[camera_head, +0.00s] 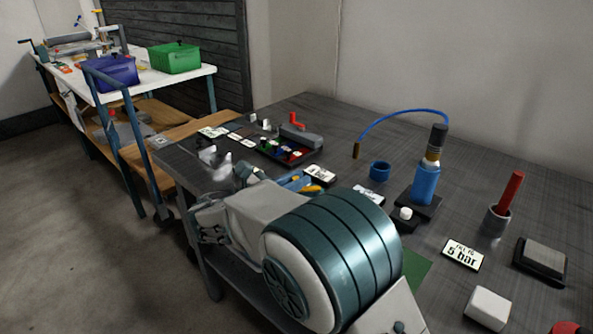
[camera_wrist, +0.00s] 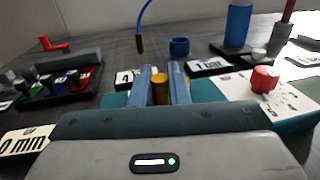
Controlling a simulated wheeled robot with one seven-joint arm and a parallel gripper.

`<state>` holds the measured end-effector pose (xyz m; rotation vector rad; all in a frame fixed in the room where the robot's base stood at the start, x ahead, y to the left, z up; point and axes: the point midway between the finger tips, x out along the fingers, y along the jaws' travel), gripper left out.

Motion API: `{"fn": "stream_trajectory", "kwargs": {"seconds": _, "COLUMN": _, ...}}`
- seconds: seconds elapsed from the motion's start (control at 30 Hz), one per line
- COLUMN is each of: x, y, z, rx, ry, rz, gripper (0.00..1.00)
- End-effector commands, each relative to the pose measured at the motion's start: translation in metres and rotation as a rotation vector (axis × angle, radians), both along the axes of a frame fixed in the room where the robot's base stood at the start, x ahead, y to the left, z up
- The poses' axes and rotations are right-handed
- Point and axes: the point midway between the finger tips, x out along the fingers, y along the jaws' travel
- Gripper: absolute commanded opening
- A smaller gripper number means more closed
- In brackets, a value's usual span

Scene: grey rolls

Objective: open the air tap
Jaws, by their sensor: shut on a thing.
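My gripper (camera_wrist: 161,84) is shut on a small brass-coloured cylinder (camera_wrist: 160,92), which sits between its two blue-grey fingers. In the head view the cylinder shows as an orange piece (camera_head: 312,189) beyond my arm. A red lever (camera_head: 297,121) stands on a long grey block at the back of the bench, apart from my gripper; it also shows in the wrist view (camera_wrist: 56,46). A red knob (camera_wrist: 264,79) sits on a white dial card (camera_wrist: 250,97) right of my gripper. No label shows which part is the air tap.
A blue bottle (camera_head: 425,184) stands on a dark base; a blue hose (camera_head: 398,112) arches left from its top. A blue ring (camera_head: 380,170), a red-handled rod (camera_head: 510,190) and a "5 bar" card (camera_head: 462,254) are nearby. A tray of coloured pieces (camera_head: 285,150) lies left.

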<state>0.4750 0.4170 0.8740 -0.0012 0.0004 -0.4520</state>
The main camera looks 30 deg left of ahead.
Motion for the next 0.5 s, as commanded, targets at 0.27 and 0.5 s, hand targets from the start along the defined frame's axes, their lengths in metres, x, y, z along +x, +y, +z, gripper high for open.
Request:
{"fn": "stream_trajectory", "kwargs": {"seconds": 0.27, "x": 0.0016, "y": 0.001, "z": 0.0002, "rx": 0.001, "ry": 0.0, "rz": -0.034, "gripper": 0.0}}
{"fn": "stream_trajectory", "kwargs": {"seconds": 0.5, "x": 0.0018, "y": 0.0009, "z": -0.0001, "rx": 0.001, "ry": 0.0, "rz": -0.035, "gripper": 0.0}}
